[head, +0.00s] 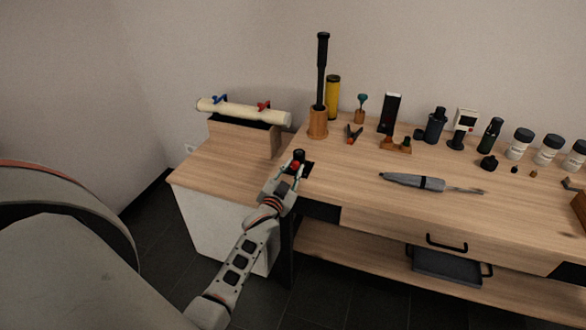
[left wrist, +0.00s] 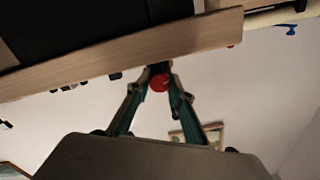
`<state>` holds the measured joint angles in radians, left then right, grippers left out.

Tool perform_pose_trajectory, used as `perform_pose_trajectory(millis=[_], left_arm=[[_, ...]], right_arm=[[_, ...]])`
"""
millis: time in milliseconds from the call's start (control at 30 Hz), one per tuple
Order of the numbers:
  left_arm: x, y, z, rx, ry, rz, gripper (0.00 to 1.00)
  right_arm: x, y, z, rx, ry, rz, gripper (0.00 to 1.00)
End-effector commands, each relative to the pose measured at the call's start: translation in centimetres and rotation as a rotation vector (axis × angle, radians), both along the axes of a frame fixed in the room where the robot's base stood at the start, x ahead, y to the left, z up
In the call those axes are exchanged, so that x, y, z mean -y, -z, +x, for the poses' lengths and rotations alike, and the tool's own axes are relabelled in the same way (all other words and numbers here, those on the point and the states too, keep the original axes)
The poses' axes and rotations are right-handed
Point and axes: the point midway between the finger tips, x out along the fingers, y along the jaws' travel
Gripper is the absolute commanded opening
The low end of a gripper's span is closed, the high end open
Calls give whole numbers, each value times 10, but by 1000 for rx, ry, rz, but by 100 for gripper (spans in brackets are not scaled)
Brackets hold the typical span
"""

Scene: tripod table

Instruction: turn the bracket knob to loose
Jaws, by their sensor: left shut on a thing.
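The bracket (head: 299,155) is a small black piece at the left front corner of the workbench, on a dark plate. Its red knob (head: 296,165) shows only in part. My left gripper (head: 293,169) reaches up to it from the front and is shut on the knob. In the left wrist view the red knob (left wrist: 159,83) sits between the two fingertips, just past the bench edge. The fingers hide much of the bracket, and I cannot tell the knob's setting. My right gripper is not in view.
The wooden workbench (head: 350,181) holds a grey pen-like tool (head: 415,182), a wooden cup with a black rod (head: 318,122), and several jars and bottles along the back. A side cabinet (head: 205,177) with a cream tube (head: 244,112) adjoins on the left.

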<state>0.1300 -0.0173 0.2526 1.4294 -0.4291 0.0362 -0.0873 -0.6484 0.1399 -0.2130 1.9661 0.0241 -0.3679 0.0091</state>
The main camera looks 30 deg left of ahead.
Motion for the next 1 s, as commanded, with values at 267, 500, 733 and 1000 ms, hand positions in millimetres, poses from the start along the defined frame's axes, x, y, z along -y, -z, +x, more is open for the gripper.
perform_pose_trajectory(millis=[267, 500, 733, 1000], left_arm=[[0, 0, 0, 0, 0, 0, 0], [0, 0, 0, 0, 0, 1, 29], [1, 1, -6, -2, 0, 2, 29], [13, 2, -51, -3, 1, 0, 29]], right_arm=[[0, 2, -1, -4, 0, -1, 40], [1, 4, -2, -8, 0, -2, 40], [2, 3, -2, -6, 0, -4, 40], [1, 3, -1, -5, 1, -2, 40]])
